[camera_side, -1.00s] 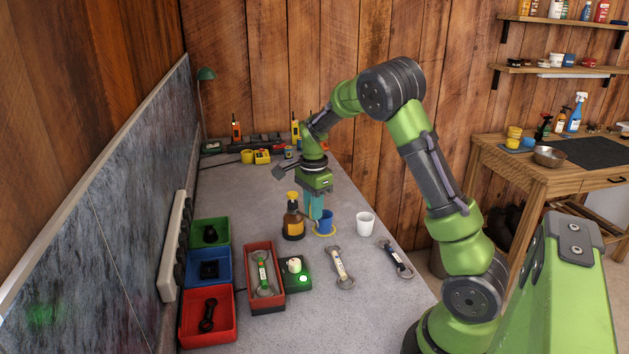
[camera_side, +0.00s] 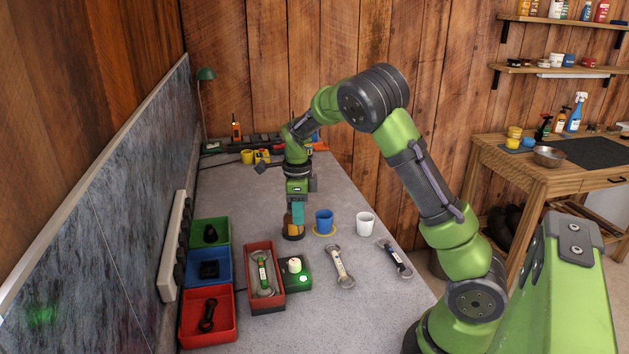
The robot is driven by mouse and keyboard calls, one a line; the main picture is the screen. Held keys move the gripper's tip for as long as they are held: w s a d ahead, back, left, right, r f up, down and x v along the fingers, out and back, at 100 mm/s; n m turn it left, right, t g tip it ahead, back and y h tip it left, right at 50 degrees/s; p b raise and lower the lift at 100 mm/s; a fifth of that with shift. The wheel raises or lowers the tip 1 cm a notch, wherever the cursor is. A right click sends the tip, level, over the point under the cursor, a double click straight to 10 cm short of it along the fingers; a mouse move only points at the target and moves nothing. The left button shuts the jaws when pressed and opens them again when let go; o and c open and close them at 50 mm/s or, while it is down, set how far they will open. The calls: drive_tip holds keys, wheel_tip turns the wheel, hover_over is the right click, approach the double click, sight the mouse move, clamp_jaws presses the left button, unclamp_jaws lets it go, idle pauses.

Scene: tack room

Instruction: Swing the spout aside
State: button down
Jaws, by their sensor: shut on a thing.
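An amber pump bottle (camera_side: 291,228) stands upright on the grey bench, left of a blue cup (camera_side: 324,221). The cup stands on a yellow saucer (camera_side: 324,234). My gripper (camera_side: 298,220) points down at the top of the bottle, its teal fingers in front of the bottle's upper right. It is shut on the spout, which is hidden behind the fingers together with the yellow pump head. I cannot see which way the spout points.
A white cup (camera_side: 365,223) stands to the right. Wrenches (camera_side: 341,267) lie nearer the front. A red tray (camera_side: 264,288), a green box with a white knob (camera_side: 294,269) and coloured bins (camera_side: 208,314) are at the front left. Bare bench (camera_side: 340,190) lies behind the cups.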

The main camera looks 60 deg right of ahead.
drive_tip(key=shift+w+r, duration=0.1)
idle(0.3)
drive_tip(key=c, duration=1)
unclamp_jaws()
drive_tip(key=shift+c, duration=0.2)
wheel_tip(320, 180, up, 17)
